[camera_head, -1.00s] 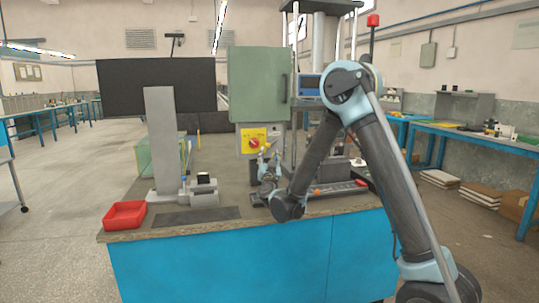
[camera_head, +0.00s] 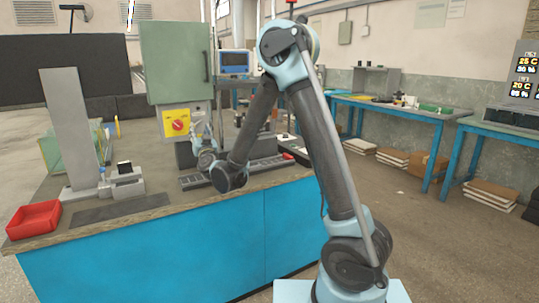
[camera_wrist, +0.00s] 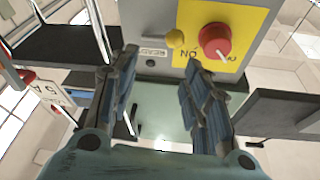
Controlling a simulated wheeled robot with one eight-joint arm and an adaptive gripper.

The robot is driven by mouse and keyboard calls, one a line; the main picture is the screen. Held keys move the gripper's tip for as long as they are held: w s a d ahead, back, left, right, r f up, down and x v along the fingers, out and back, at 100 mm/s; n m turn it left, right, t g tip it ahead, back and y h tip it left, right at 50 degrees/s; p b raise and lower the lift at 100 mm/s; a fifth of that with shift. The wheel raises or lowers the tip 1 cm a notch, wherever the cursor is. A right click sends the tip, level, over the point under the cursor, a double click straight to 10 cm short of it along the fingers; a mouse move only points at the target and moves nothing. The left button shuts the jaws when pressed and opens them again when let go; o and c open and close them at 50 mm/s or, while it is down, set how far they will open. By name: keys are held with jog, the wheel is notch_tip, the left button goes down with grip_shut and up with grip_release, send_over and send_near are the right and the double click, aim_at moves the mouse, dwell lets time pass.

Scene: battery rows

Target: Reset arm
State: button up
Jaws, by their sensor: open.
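My gripper (camera_wrist: 163,95) is open and empty in the wrist view, its two ribbed fingers apart. Behind the fingers is a yellow panel (camera_wrist: 262,20) with a red knob (camera_wrist: 214,40) and a small yellow button (camera_wrist: 175,38). In the head view my arm stands at the right of the blue workbench (camera_head: 150,262), bent down over the bench top. My gripper (camera_head: 203,132) is small there, raised near the yellow panel with the red knob (camera_head: 178,125). I cannot tell from the head view how near it is to the panel.
A red tray (camera_head: 34,221) sits at the bench's left front corner. A grey stand (camera_head: 68,130) with a small fixture (camera_head: 122,182) and a dark mat (camera_head: 120,207) are beside it. A green cabinet (camera_head: 175,62) stands behind. Blue side tables (camera_head: 385,108) line the right wall; open floor lies between.

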jog(key=d+r+n+g+y, duration=0.1)
jog(key=d+r+n+g, duration=0.3)
jog(key=d, duration=0.8)
jog(key=s+d+f+g+h, duration=0.1)
jog(key=s+d+f+g, duration=0.15)
jog(key=d, duration=0.45)
jog(key=s+d+f+g+h, duration=0.1)
jog(key=s+d+f+g, duration=0.1)
jog(key=s+d+f, duration=0.3)
jog(key=s+d+f+m+g+h, duration=0.2)
jog(key=s+d+f, duration=0.3)
jog(key=s+d, duration=0.4)
jog(key=s+d+f+m+g+h, duration=0.2)
jog(key=s+d+f+g+h, duration=0.1)
jog(key=s+d, duration=0.7)
jog(key=s+d+f+m+g+h, duration=0.2)
jog(key=s+d+f+g+h, duration=0.1)
jog(key=s+d+f, duration=0.4)
jog(key=s+d+g, duration=0.1)
jog(key=s+d, duration=0.1)
jog(key=s, duration=0.1)
jog(key=shift+d+f, duration=0.2)
jog(key=shift+f, duration=0.1)
jog(key=shift+w, duration=0.1)
jog(key=shift+w+f, duration=0.2)
jog(key=shift+w, duration=0.15)
